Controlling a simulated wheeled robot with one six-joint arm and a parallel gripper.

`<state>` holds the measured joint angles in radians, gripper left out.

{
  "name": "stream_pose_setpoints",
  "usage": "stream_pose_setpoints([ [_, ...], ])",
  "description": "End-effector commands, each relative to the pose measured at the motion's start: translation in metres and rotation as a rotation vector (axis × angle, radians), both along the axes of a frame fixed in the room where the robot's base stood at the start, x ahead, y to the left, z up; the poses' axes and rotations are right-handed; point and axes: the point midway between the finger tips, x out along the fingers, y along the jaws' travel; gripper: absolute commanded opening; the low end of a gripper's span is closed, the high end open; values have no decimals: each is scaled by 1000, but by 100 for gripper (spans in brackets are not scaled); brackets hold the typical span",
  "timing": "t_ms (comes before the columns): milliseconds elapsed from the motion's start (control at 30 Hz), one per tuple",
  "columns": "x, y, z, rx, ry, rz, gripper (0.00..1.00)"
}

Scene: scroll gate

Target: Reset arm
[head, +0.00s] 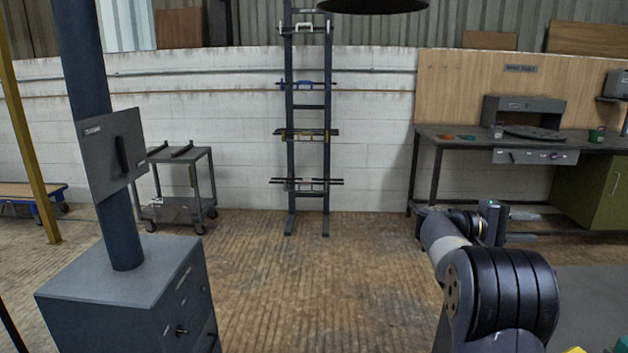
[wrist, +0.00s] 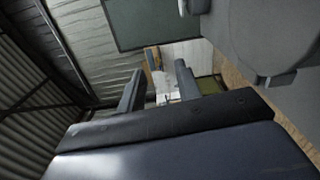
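My arm reaches forward at the lower right of the head view, with its end low in front of the workbench (head: 470,137). My gripper (head: 524,226) is small there, and its two fingers point right with a gap between them. In the wrist view my gripper (wrist: 160,70) shows two dark fingers standing apart, with nothing between them. The wrist view looks tilted past the fingers toward a white wall and corrugated cladding. No object is held.
A grey cabinet (head: 125,295) with a blue post (head: 90,120) stands close at left. A cart (head: 180,180) and a tall rack (head: 307,120) stand by the white wall. A green cabinet (head: 598,190) is under the bench at right. The middle floor (head: 310,285) is clear.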

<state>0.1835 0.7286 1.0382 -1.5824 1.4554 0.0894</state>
Motion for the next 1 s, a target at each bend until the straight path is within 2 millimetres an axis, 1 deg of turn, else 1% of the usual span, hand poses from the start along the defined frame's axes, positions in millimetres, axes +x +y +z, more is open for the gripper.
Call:
stream_pose_setpoints([
  [33, 3, 0, 5, 2, 25, 0, 33],
  [333, 17, -1, 5, 10, 176, 1, 33],
  [1000, 48, -3, -4, 29, 523, 1, 33],
])
